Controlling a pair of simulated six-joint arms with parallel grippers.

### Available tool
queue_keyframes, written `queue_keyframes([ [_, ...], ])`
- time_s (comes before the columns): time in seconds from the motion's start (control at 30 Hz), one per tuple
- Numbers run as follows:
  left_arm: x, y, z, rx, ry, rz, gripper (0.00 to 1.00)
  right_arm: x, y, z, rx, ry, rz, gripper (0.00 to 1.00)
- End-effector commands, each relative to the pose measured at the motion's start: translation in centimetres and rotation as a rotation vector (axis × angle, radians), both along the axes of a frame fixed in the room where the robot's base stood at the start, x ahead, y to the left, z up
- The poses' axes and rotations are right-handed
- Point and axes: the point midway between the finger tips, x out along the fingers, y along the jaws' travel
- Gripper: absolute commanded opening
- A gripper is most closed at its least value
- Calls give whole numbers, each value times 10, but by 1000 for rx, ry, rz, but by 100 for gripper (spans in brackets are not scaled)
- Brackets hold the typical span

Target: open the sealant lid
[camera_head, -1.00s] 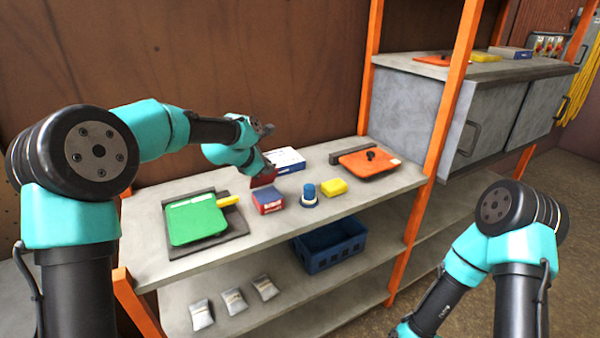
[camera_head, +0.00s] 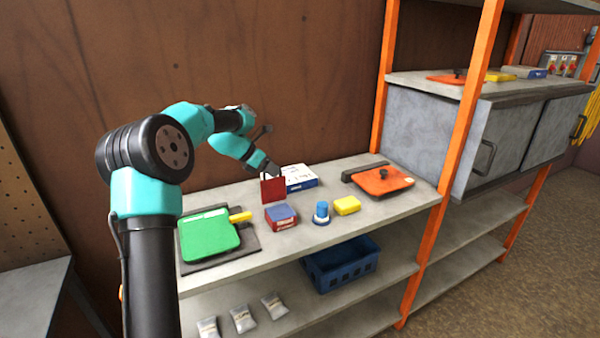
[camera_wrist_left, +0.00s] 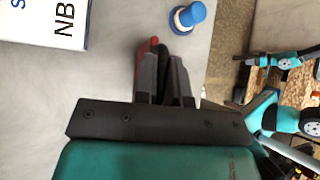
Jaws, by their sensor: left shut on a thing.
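The sealant box (camera_head: 281,218) is small and red with a blue top, in the middle of the upper shelf. Its red lid (camera_head: 273,190) stands upright at the back edge of the box in the head view. My left gripper (camera_head: 268,172) is shut on the lid's upper part. The wrist view shows a red edge of the lid (camera_wrist_left: 146,47) at the fingers; the box itself is hidden there. In that view parts of my right arm show at the right edge, and its jaws cannot be made out.
A white and blue carton (camera_head: 299,178) lies behind. A green lid (camera_head: 208,237) lies left, an orange lid (camera_head: 384,181) right. A blue crate (camera_head: 341,264) sits below.

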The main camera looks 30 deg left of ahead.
Motion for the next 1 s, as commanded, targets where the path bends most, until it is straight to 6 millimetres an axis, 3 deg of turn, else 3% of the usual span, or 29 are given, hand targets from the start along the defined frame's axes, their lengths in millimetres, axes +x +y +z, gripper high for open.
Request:
queue_keyframes([
  [0.2,1,14,-4,-12,13,8,0,0,0,0,0,0,1,43],
  [0.87,4,18,-4,-9,11,7,0,0,0,0,0,0,1,43],
  [0.9,4,18,-4,-9,11,7,13,0,0,0,0,0,1,43],
  [1.0,4,18,-4,-10,10,7,23,0,0,0,0,0,1,43],
])
